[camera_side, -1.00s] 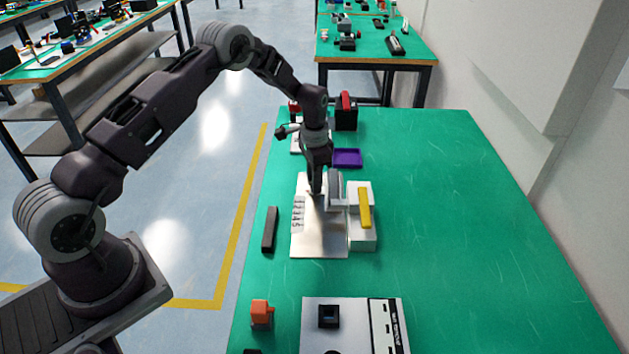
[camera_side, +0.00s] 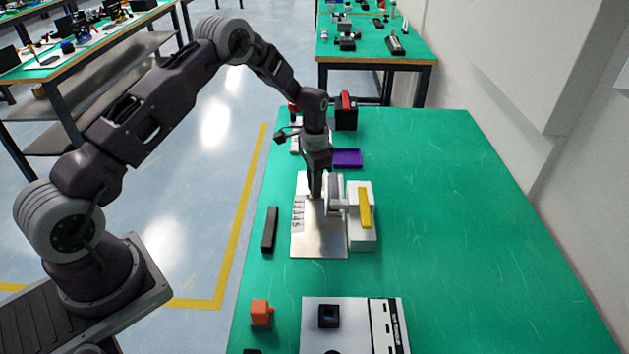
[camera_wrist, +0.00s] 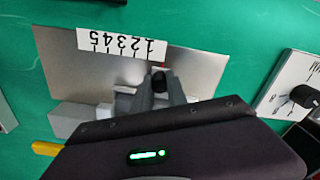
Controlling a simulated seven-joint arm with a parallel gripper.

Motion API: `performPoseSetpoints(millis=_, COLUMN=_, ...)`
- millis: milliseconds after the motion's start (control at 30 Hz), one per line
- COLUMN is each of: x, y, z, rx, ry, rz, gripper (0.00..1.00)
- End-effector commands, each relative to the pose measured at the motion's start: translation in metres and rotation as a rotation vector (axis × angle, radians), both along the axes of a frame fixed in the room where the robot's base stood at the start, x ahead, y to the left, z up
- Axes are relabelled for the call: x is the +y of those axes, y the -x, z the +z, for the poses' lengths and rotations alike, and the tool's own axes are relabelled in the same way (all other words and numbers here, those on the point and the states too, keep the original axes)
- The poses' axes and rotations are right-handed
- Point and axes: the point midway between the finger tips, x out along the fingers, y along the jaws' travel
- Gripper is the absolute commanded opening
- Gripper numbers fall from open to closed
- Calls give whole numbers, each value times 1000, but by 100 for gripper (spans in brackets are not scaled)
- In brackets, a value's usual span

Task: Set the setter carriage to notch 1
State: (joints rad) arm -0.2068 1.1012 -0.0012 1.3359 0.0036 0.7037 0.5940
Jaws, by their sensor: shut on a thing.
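The setter is a bare metal plate (camera_side: 319,243) with a white number strip (camera_side: 298,214) marked 1 to 5, 1 at the far end. In the wrist view the strip (camera_wrist: 122,44) lies above my gripper, with 1 at its right end. My gripper (camera_wrist: 160,84) is shut on the dark knob of the carriage (camera_wrist: 158,80). A small red mark (camera_wrist: 163,68) shows at the strip's right end, close to 1; its exact alignment is hard to tell. In the side view my gripper (camera_side: 315,192) stands over the plate's far part, beside the grey carriage body (camera_side: 335,196).
A black bar (camera_side: 269,230) lies left. A purple tray (camera_side: 347,158) and a black-and-red box (camera_side: 346,114) are behind. An orange block (camera_side: 261,311) is in front. The table's right side is clear.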

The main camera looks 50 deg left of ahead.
Motion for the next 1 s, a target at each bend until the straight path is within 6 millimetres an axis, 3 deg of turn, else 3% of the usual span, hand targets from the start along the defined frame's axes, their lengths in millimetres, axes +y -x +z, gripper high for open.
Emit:
performPoseSetpoints(millis=167, x=-16, y=15, z=1, rx=0, ry=1, rz=-2, gripper=0)
performPoseSetpoints(millis=433, x=-16, y=16, z=1, rx=-1, ry=2, rz=-2, gripper=0)
performPoseSetpoints(millis=467, x=-17, y=16, z=1, rx=-1, ry=2, rz=-2, gripper=20)
performPoseSetpoints(millis=567, x=-16, y=16, z=1, rx=-1, ry=2, rz=-2, gripper=40)
performPoseSetpoints(millis=867, x=-16, y=16, z=1, rx=-1, ry=1, rz=-2, gripper=40)
performPoseSetpoints(millis=1000, x=-16, y=15, z=23, rx=-4, ry=1, rz=-2, gripper=40)
